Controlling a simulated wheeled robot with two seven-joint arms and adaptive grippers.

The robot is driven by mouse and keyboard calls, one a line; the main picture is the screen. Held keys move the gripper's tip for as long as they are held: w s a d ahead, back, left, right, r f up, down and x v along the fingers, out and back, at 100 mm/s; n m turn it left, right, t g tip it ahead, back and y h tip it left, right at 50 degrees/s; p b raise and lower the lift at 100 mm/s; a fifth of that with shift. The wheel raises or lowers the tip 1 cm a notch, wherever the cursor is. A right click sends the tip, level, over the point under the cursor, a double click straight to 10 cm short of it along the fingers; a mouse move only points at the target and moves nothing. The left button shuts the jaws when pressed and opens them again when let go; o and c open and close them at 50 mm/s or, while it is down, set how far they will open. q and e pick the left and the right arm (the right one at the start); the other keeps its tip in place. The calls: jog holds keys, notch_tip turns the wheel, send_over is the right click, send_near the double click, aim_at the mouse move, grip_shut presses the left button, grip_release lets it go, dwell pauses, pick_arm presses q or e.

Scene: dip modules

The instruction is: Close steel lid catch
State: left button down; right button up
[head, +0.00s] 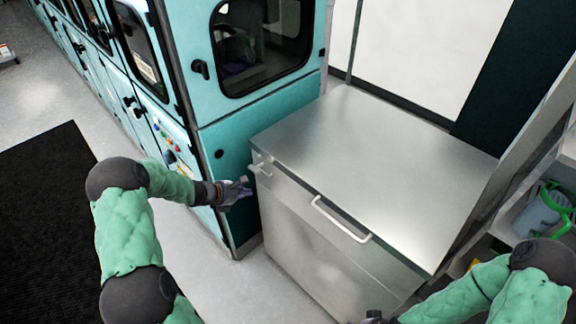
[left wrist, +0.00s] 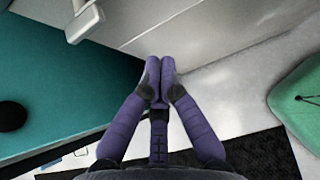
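The steel box (head: 365,165) has a flat lid and a bar handle (head: 341,219) on its front. The lid catch (head: 258,167) is a small pale lever at the box's left front corner; it also shows at the top left of the left wrist view (left wrist: 84,22). My left gripper (head: 246,190) is just below and left of the catch, apart from it. In the left wrist view its two purple fingers (left wrist: 160,65) are together at the tips with nothing between them. My right arm shows at the lower right; its gripper (head: 374,318) is mostly cut off by the bottom edge.
A teal cabinet (head: 222,150) with dark windows stands close on the left of the box. A shelf with a grey container (head: 541,212) is at the right. A black mat (head: 40,215) lies on the floor at the left. Pale floor (head: 262,282) is free before the box.

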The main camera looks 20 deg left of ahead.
aim_at(260, 171)
pick_arm(q)
jog(key=w+a+r+b+x, duration=0.1)
jog(key=b+x, duration=0.1)
jog(key=x, duration=0.8)
jog(key=r, duration=0.4)
jog(key=shift+w+d+r, duration=0.2)
jog(key=shift+r+p, duration=0.1)
jog(key=shift+p, duration=0.2)
